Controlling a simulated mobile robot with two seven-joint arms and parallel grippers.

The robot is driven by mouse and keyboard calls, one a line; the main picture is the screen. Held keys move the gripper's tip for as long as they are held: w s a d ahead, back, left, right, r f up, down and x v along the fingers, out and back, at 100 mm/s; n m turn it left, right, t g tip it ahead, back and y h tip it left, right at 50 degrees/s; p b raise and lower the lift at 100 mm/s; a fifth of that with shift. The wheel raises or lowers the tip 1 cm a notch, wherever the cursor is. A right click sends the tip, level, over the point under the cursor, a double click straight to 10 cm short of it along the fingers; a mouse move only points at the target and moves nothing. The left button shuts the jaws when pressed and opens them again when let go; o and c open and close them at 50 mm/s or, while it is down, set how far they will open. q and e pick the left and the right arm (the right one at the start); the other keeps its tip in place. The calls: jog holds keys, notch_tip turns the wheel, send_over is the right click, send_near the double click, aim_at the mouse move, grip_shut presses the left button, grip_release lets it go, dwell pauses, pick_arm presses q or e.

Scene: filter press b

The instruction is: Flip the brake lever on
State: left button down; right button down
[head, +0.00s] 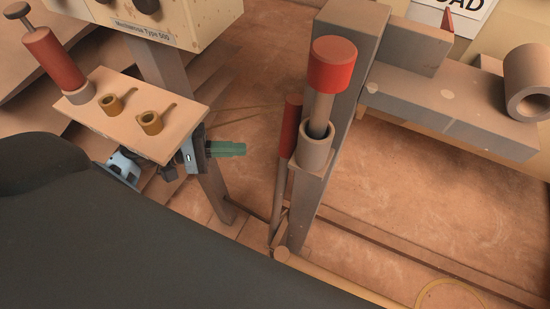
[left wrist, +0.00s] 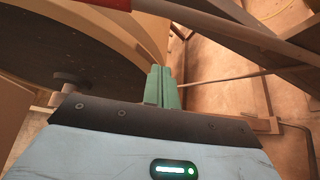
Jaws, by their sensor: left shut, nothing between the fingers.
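A long lever with a red grip (head: 290,126) stands beside a grey post, its thin rod running down to a pivot near the floor. It looks like the brake lever, though no label on it shows. My left gripper (head: 228,149) is to the left of this lever, apart from it, with its green fingers pointing right. The fingers also show in the left wrist view (left wrist: 161,86), shut together with nothing between them. A rod with a red part (left wrist: 140,12) crosses the top of that view; I cannot tell if it is the same lever. My right gripper is not in view.
A red-capped plunger (head: 333,65) sits in a sleeve on the grey post (head: 350,50). A small panel (head: 135,110) with two brass loops and a red handle (head: 54,59) is above my left wrist. A grey beam (head: 450,115) runs right. Brown floor lies between.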

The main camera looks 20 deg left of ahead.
aim_at(280, 194)
pick_arm(q)
jog(key=shift+d, duration=0.1)
jog(key=d+p, duration=0.2)
jog(key=d, duration=0.7)
jog(key=shift+w+f, duration=0.15)
jog(key=shift+w, duration=0.25)
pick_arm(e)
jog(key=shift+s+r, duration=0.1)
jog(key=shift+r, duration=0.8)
pick_arm(q)
jog(key=shift+d, duration=0.1)
